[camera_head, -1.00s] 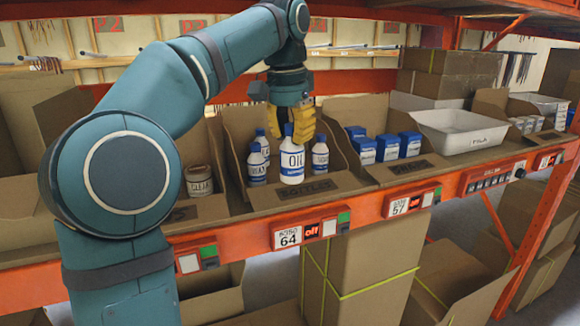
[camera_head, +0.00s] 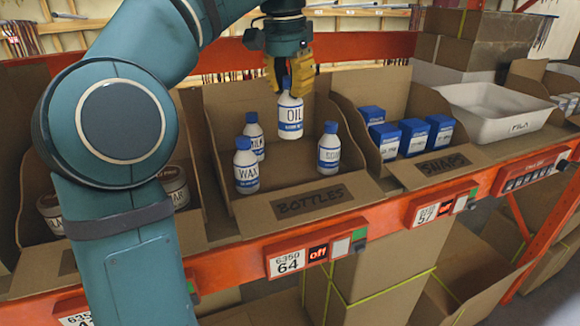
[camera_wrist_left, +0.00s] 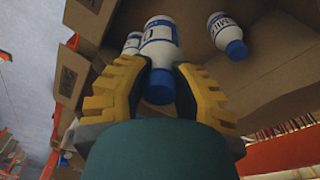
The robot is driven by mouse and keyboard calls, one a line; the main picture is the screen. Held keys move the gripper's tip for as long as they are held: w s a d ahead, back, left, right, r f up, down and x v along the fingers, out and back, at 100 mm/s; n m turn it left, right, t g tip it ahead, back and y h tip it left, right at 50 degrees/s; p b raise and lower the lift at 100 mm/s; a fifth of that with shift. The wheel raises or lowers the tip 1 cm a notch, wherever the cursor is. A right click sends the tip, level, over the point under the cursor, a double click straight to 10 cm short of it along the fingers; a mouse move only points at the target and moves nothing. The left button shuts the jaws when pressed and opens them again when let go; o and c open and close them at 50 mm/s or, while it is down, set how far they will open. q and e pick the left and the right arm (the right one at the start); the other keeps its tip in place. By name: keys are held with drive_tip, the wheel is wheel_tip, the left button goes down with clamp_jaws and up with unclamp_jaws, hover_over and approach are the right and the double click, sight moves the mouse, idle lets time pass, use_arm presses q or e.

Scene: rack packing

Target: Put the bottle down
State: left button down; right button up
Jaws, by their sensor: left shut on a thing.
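My left gripper (camera_head: 291,82) is shut on the white OIL bottle (camera_head: 290,114), around its blue cap and neck. The bottle hangs about upright above the cardboard bottles box (camera_head: 312,201). Inside the box stand the WAX bottle (camera_head: 246,172), a second bottle (camera_head: 254,138) behind it and a third bottle (camera_head: 328,152) at the right. In the left wrist view the OIL bottle (camera_wrist_left: 160,42) sits between the yellow fingers (camera_wrist_left: 160,82), its cap towards the camera. My right gripper is not in view.
Brown jars (camera_head: 174,186) stand in the box at left. An orange shelf rail (camera_head: 232,268) runs along the front. The middle floor of the bottles box looks free.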

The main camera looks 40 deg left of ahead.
sight(290, 133)
use_arm(q)
drive_tip(key=f, duration=0.2)
drive_tip(key=f+b, duration=0.1)
drive_tip(key=f, duration=0.2)
drive_tip(key=shift+s+d, duration=0.1)
drive_tip(key=shift+s, duration=0.1)
drive_tip(key=shift+w+f+b, duration=0.1)
drive_tip(key=shift+f+b, duration=0.6)
drive_tip(key=shift+f, duration=1.7)
drive_tip(key=shift+f, duration=0.15)
drive_tip(key=c, duration=0.9)
unclamp_jaws()
drive_tip(key=shift+o, duration=0.2)
drive_tip(key=shift+r, duration=0.35)
drive_tip(key=r, duration=0.3)
drive_tip(key=s+r+p, duration=0.1)
drive_tip(key=r, duration=0.3)
drive_tip(key=r+p, duration=0.1)
drive_tip(key=r, duration=0.3)
drive_tip(key=shift+s+r, duration=0.2)
drive_tip(key=shift+r, duration=0.05)
